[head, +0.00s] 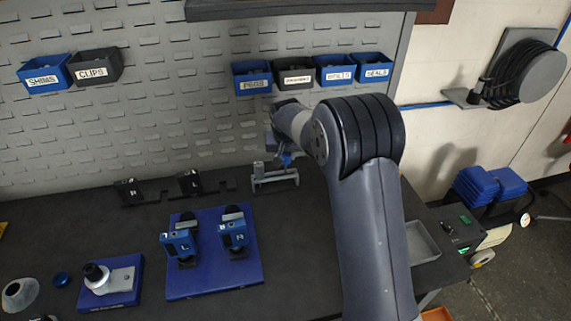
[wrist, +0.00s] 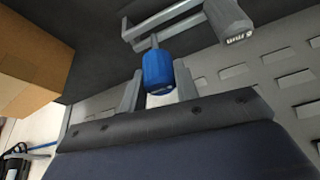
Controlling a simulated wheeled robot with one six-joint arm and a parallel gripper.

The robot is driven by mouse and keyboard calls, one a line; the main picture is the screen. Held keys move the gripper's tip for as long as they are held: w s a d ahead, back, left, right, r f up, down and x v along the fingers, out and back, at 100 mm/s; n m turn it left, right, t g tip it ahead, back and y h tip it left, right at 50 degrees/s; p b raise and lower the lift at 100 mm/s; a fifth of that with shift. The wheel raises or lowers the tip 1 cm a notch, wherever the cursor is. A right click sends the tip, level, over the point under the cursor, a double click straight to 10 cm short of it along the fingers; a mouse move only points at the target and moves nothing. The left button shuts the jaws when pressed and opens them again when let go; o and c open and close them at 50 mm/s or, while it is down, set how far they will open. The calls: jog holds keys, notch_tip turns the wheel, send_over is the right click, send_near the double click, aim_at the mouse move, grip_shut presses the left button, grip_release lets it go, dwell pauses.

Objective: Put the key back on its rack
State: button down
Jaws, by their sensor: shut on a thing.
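A key with a blue handle (wrist: 158,72) and a thin grey shank is between the two grey fingers of my gripper (wrist: 159,78) in the wrist view. The fingers are shut on the handle. In the head view the blue handle (head: 287,160) shows small, partly hidden by my gripper (head: 281,150). The grey rack (head: 274,180) stands on the bench at the foot of the pegboard, and shows at the top of the wrist view (wrist: 165,14). The shank points at the rack's bar; I cannot tell if it sits in a slot. A grey-handled key (wrist: 230,22) is at the rack beside it.
Labelled blue and black bins (head: 252,77) hang on the pegboard just above my gripper. A blue base (head: 212,275) with two blue blocks stands left of my arm. A grey tray (head: 421,242) lies to its right. A cardboard box (wrist: 30,65) shows in the wrist view.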

aim_at(285, 162)
notch_tip(285, 162, down, 4)
jog(key=shift+r+p, duration=0.1)
jog(key=shift+p, duration=0.3)
jog(key=shift+f+b, duration=0.5)
jog(key=shift+b, duration=0.05)
jog(key=c, duration=1.1)
grip_release()
jog(key=shift+r, duration=0.2)
jog(key=shift+s+r+p, duration=0.1)
jog(key=shift+r+p, duration=0.4)
jog(key=shift+r, duration=0.1)
jog(key=b+v, duration=0.2)
jog(key=v, duration=0.9)
jog(key=shift+s+r, duration=0.15)
